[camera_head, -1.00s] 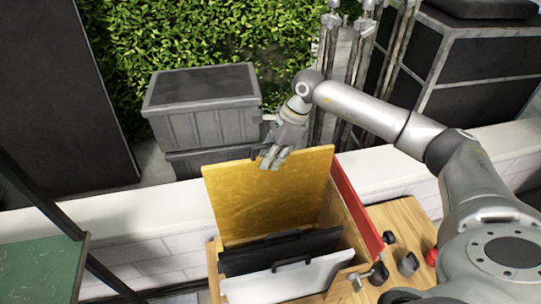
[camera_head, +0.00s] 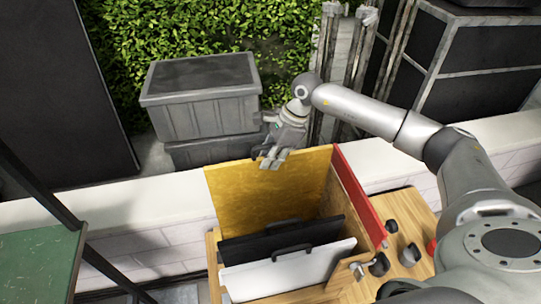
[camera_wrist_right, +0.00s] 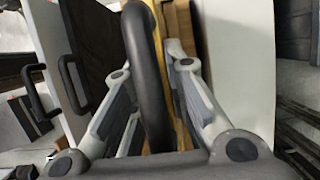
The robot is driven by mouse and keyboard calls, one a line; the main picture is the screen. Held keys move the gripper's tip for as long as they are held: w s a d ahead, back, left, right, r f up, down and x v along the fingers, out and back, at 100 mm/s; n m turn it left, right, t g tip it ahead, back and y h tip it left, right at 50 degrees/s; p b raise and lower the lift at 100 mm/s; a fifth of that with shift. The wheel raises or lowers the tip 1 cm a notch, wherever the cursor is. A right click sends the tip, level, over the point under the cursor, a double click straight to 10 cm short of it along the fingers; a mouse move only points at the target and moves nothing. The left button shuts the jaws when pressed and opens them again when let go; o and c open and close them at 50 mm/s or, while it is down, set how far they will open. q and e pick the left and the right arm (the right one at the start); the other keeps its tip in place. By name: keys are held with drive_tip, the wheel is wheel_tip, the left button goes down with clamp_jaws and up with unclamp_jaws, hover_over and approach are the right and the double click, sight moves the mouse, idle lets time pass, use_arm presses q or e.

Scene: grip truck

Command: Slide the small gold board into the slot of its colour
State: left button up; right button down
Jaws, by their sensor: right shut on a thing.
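The gold board (camera_head: 250,195) stands upright at the back of a wooden box (camera_head: 213,250), behind the black board (camera_head: 280,238). Its lower edge is hidden, so I cannot tell how deep it sits or see the slot's colour. My right gripper (camera_head: 273,160) is at the board's top edge, shut on its handle. In the right wrist view the black handle (camera_wrist_right: 148,65) runs between the fingers, and a thin gold edge (camera_wrist_right: 182,115) shows beside it. My left gripper is not in view.
A white board (camera_head: 290,275) with a black handle stands in front of the black one. A red panel (camera_head: 358,195) flanks the right side. Dark knobs (camera_head: 410,255) sit on the wooden top to the right. Grey crates (camera_head: 200,95) stand behind a low white wall (camera_head: 150,215).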

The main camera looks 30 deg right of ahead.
sight(291, 153)
drive_tip(key=shift+f+b, duration=1.6)
drive_tip(key=shift+f, duration=1.65)
drive_tip(key=shift+f+b, duration=2.85)
drive_tip(key=shift+f, duration=0.15)
drive_tip(key=shift+f+b, duration=0.35)
drive_tip(key=shift+b, duration=0.15)
drive_tip(key=c, duration=1.4)
unclamp_jaws()
drive_tip(key=shift+o, duration=0.2)
drive_tip(key=v, duration=1.2)
